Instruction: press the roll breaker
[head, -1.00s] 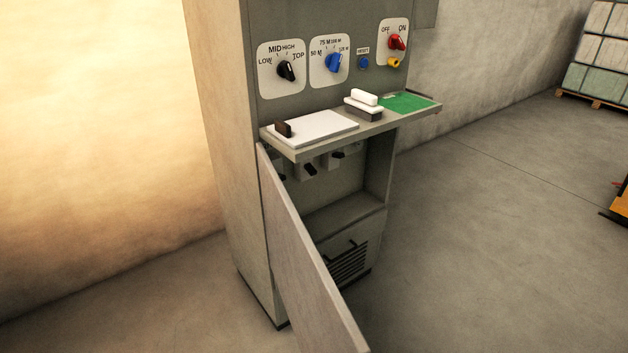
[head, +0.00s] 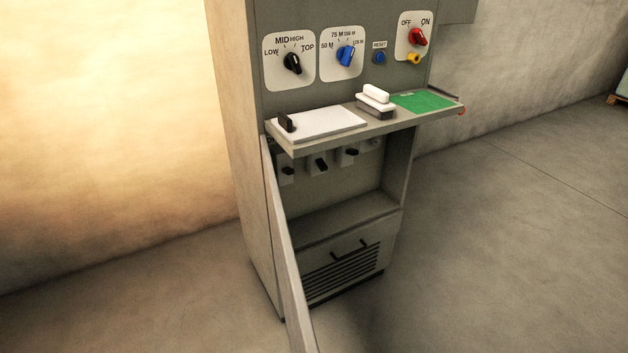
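The grey cabinet (head: 251,200) stands ahead with its lower door (head: 283,240) swung open toward me. Inside, under the shelf, several small white breakers with black levers sit in a row: a left one (head: 288,171), a middle one (head: 319,164) and a right one (head: 350,155). A further pale round part at the right end of the row is partly shaded. No labels on the breakers are readable, so I cannot tell which is the roll breaker. Neither of my grippers is in view.
A shelf (head: 420,117) juts out above the breakers, holding a white pad (head: 325,122), a stamp-like block (head: 375,100) and a green card (head: 424,101). Above are a black dial (head: 292,63), blue dial (head: 346,55), reset button (head: 379,58) and red switch (head: 417,37).

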